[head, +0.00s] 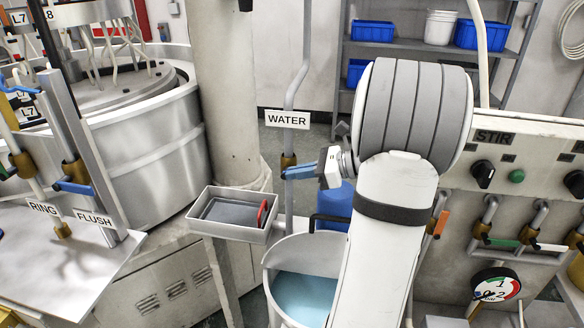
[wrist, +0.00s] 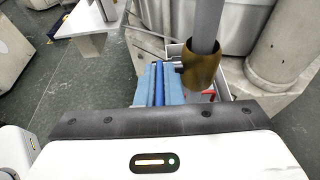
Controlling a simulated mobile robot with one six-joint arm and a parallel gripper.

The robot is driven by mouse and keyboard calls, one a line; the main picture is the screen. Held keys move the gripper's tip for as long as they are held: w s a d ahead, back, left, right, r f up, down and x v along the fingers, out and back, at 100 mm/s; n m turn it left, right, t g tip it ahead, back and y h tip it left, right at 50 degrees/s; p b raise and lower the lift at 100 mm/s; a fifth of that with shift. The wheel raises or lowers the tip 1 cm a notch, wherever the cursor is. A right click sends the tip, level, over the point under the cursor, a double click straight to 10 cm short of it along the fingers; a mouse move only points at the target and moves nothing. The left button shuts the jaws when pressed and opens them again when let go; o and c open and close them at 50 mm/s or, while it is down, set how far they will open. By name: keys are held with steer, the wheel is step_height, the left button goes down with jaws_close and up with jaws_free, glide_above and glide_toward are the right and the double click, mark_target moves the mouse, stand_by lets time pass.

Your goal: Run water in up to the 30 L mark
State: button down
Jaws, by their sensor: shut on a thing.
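The water pipe (head: 289,205) carries a WATER sign (head: 287,119) and a brass valve (head: 288,160), which also shows in the wrist view (wrist: 201,63). My gripper (head: 318,170) is shut on the valve's blue lever (head: 298,172). In the wrist view the lever (wrist: 159,84) lies between the fingers. In the head view the lever sticks out sideways, to the right of the pipe. Below stands a round pale tank (head: 270,262) holding light blue water (head: 303,294). My arm hides its right part. No litre marks are readable, and no stream shows.
A grey tray (head: 232,232) with a red-handled thing sits left of the pipe. RING and FLUSH valves (head: 75,187) stand at the left by a big metal drum (head: 155,150). At the right is a STIR panel (head: 515,165) with knobs, several levered taps and a round gauge (head: 495,286).

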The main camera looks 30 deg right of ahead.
steer(key=c, duration=1.7)
jaws_free()
steer(key=shift+o, duration=0.7)
steer(key=b+v, duration=0.1)
steer(key=v, duration=0.6)
steer(key=shift+s+d+r, duration=0.2)
steer(key=shift+s+d, duration=0.05)
steer(key=shift+s, duration=0.05)
